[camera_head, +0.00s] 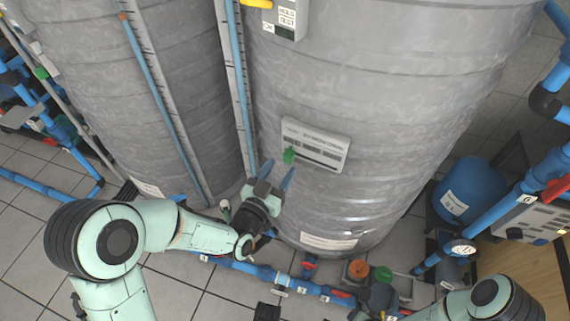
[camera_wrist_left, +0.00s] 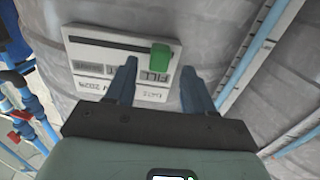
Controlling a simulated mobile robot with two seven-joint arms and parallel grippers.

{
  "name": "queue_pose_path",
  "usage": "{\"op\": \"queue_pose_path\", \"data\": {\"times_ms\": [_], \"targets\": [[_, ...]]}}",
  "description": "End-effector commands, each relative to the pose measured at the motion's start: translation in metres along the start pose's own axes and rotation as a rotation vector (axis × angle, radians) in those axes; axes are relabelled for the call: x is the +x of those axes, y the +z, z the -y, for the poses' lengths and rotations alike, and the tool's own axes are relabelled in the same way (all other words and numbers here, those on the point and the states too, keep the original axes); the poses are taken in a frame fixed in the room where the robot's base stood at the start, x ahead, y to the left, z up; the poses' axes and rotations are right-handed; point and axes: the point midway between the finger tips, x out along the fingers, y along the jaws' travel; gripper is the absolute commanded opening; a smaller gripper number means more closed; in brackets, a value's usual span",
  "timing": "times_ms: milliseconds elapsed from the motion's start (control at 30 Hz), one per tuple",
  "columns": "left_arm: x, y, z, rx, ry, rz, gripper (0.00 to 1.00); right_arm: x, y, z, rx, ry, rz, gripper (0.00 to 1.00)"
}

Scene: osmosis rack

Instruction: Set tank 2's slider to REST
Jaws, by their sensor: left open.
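Tank 2's slider looks to be the green knob (camera_head: 289,155) on a white panel (camera_head: 335,158) on the front of the big grey tank (camera_head: 400,120). The knob sits at the slot's left end in the head view. In the left wrist view the knob (camera_wrist_left: 160,56) is at the slot's right end, beside the word FILL on the panel (camera_wrist_left: 88,50). My left gripper (camera_head: 279,172) is open just in front of the panel. In the left wrist view its fingertips (camera_wrist_left: 158,72) stand either side of the knob; contact cannot be told. My right arm shows at lower right; its gripper is unclear.
Orange (camera_head: 358,270) and green (camera_head: 383,273) valve knobs sit low in front. A blue vessel (camera_head: 470,190) and a gauge (camera_head: 462,249) are at right.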

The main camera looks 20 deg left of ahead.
Motion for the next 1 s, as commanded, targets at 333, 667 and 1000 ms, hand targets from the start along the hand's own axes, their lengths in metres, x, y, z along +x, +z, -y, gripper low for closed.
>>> {"op": "queue_pose_path", "data": {"times_ms": [333,667,1000], "targets": [[0.033,0.0,0.0,0.0,0.0,-0.001,0.53,0.003,-0.004,-0.001,0.001,0.001,-0.012,0.39],[0.033,0.0,0.0,0.0,0.001,0.0,0.3,0.003,-0.004,-0.001,0.001,0.001,-0.012,0.39],[0.033,0.001,-0.005,0.0,0.002,-0.001,0.0,0.007,-0.001,-0.004,0.003,0.005,-0.002,0.39]]}}
